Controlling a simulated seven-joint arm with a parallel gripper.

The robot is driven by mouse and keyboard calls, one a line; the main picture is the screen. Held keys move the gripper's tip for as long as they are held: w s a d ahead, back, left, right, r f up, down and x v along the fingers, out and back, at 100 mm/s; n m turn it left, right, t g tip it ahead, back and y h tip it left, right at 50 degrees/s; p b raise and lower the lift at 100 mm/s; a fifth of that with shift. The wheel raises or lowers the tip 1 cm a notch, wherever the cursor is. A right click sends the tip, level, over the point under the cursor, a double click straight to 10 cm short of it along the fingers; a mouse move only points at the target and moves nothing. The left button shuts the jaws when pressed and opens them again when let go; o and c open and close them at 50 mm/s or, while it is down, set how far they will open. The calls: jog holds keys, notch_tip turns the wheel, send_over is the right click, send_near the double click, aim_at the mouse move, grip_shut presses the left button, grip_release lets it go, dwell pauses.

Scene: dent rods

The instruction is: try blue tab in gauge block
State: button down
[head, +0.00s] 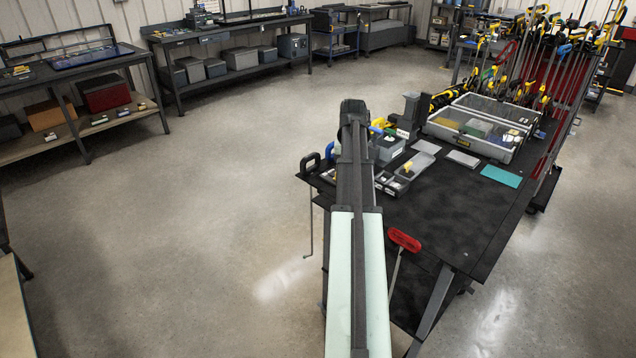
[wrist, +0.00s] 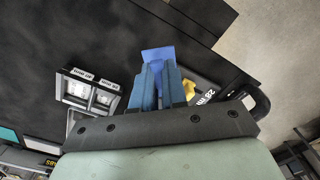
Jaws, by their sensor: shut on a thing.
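The blue tab (wrist: 157,53) is a flat blue piece held between the two blue fingertips of my gripper (wrist: 157,72) in the wrist view. It sticks out past the fingertips over the dark tabletop. My gripper is shut on it. A dark block with a "28" label (wrist: 207,96) lies just right of the fingers, with a yellow piece (wrist: 189,88) beside it, partly hidden by the finger. I cannot tell for sure whether this is the gauge block. In the head view my arm hides the gripper and the tab.
Two labelled light-lined compartments (wrist: 90,92) lie left of the fingers. The near tabletop is clear.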

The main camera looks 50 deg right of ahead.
jog(key=s+d+r+m, duration=0.2)
jog(key=d+m, duration=0.2)
jog(key=d, duration=0.2)
jog(key=s+d+r+m, duration=0.2)
jog(key=d+m, duration=0.2)
jog(key=d, duration=0.3)
jog(key=shift+s+r, duration=0.3)
jog(key=shift+s, duration=0.1)
send_over(383, 180)
jog(key=shift+f, duration=2.35)
jog(key=shift+f, duration=0.6)
jog(key=c, duration=1.1)
grip_release()
